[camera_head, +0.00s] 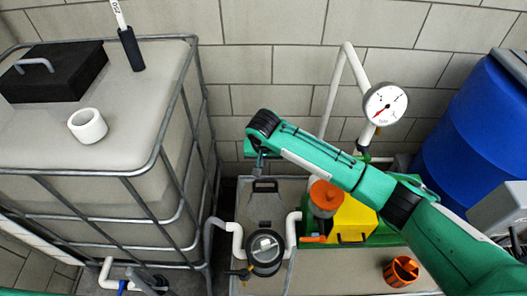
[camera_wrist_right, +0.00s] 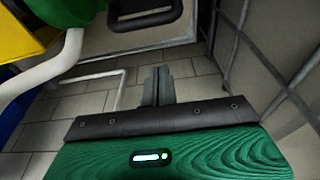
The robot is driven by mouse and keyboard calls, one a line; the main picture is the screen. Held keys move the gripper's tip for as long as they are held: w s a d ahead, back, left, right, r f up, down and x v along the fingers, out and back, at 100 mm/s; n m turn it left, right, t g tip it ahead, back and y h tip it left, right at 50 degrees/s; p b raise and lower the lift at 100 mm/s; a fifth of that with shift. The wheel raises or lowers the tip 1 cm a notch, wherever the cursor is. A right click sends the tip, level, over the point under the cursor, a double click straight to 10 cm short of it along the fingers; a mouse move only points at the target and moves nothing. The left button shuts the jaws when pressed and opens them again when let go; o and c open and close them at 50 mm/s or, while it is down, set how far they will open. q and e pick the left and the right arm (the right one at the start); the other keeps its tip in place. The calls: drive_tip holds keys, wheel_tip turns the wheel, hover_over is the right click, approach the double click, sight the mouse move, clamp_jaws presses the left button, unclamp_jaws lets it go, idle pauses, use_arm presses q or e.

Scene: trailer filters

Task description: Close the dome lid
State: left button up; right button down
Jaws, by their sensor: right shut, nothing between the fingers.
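I cannot tell for certain which part is the dome lid. A round black housing with a clear, dome-like top (camera_head: 265,247) stands at the lower middle of the head view, between white pipes. Behind it is a grey panel (camera_head: 265,208) with a black handle (camera_head: 265,186); a black handle on a pale panel also shows at the top of the wrist view (camera_wrist_right: 145,18). My right gripper (camera_head: 260,166) is shut and empty, pointing down just above the handle in the head view. Its fingers (camera_wrist_right: 158,86) are together in the wrist view. My left gripper is out of view.
A caged white tank (camera_head: 150,110) with a black block on top fills the left. A pressure gauge (camera_head: 385,103) on a white pipe, a yellow box (camera_head: 352,220), an orange-capped part (camera_head: 325,195) and a blue barrel (camera_head: 475,125) crowd the right. An orange cup (camera_head: 402,270) stands lower right.

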drive_tip(key=s+p, duration=0.1)
drive_tip(key=s+f+p, duration=0.1)
drive_tip(key=s, duration=0.1)
drive_tip(key=shift+s+f, duration=0.15)
drive_tip(key=shift+f, duration=0.05)
drive_tip(key=shift+s+f, duration=0.15)
